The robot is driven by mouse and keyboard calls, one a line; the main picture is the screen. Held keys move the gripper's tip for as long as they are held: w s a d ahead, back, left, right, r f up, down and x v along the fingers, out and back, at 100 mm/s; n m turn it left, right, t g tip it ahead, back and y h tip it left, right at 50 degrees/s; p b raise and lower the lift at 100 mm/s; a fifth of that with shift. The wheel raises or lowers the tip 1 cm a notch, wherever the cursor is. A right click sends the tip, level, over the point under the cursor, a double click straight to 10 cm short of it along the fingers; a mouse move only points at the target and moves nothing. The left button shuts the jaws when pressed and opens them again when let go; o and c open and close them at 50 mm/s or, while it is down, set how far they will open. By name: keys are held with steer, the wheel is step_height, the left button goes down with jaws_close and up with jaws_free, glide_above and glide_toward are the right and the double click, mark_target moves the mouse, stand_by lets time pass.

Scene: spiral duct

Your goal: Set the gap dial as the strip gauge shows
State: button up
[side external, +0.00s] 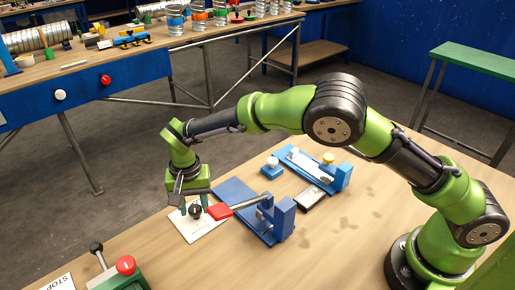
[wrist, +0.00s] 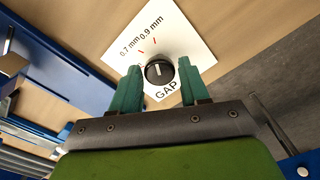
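The gap dial (wrist: 158,72) is a round black knob with a light pointer line on a white card (wrist: 176,33). The card reads GAP and has red marks by 0.7 mm and 0.9 mm. The pointer lies away from the red marks, near upright in the wrist view. My gripper (side external: 195,208) points down over the card in the side view. Its teal fingers stand apart on either side of the dial, with narrow gaps showing in the wrist view. A small dark device (side external: 312,197) lies on the table; whether it is the strip gauge I cannot tell.
A blue plate fixture with a red-handled lever (side external: 234,208) stands close right of my gripper. A red stop button (side external: 125,265) is at the front left.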

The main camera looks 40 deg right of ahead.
mark_target(194, 207)
steer(key=shift+o, duration=1.2)
steer(key=shift+r, duration=0.1)
step_height(194, 207, up, 17)
steer(key=s+d+r+n+t+y, duration=0.1)
steer(key=s+d+r+t, duration=0.1)
steer(key=s+d, duration=0.9)
steer(key=s+d+r+n+t+y, duration=0.1)
steer(key=s+d+r+t, duration=0.2)
steer(key=s+d, duration=0.9)
steer(key=shift+d+n+t, duration=0.3)
steer(key=shift+d+t, duration=0.1)
steer(key=shift+t, duration=0.7)
